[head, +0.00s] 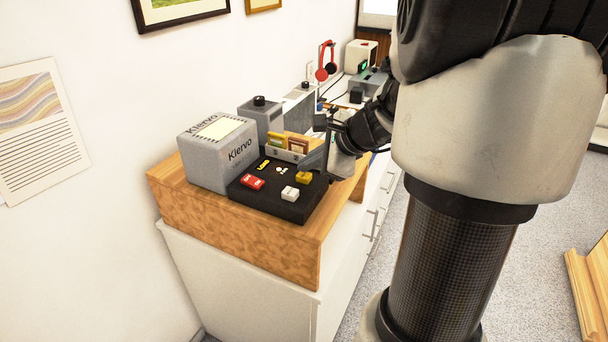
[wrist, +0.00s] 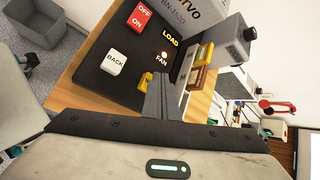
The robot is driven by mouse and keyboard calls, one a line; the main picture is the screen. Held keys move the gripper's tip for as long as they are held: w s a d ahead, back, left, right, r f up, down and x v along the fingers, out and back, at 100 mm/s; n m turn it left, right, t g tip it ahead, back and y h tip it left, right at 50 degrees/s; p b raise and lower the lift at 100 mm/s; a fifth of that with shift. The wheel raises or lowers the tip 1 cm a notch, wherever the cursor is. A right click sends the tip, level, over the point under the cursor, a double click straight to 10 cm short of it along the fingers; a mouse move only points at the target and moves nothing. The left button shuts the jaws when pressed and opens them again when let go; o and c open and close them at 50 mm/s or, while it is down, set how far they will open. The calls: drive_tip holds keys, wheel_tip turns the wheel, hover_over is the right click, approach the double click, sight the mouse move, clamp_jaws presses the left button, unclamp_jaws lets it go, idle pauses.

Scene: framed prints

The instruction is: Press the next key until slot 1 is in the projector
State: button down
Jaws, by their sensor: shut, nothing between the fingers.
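The grey Kiervo projector (head: 218,155) stands on the wooden top, with a black control panel (head: 262,204) in front of it. The panel carries a yellow key (head: 304,177), a white key (head: 290,193) and a red switch (head: 253,183). In the wrist view the white key (wrist: 114,62) reads BACK, and the red switch (wrist: 141,18) reads OFF and ON. The yellow key (wrist: 147,79) is partly hidden behind my gripper (wrist: 158,84), and its label is mostly covered. My gripper is shut and empty, over the panel's edge near the yellow key; contact cannot be told. No slot number is readable.
Yellow and brown slides (head: 277,140) stand in a holder behind the panel. A grey box with a black knob (head: 260,118) stands behind the projector. Red headphones (head: 326,62) hang farther back. A grey bin (wrist: 38,20) is on the floor.

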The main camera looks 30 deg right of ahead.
sight(308, 176)
drive_tip(key=shift+f+b, duration=0.8)
drive_tip(key=shift+f, duration=0.1)
idle(0.6)
drive_tip(key=shift+r, duration=0.15)
drive_tip(key=shift+r+p, duration=1.05)
drive_tip(key=shift+r, duration=0.2)
wheel_tip(308, 176, up, 5)
drive_tip(key=p, duration=0.4)
idle(0.4)
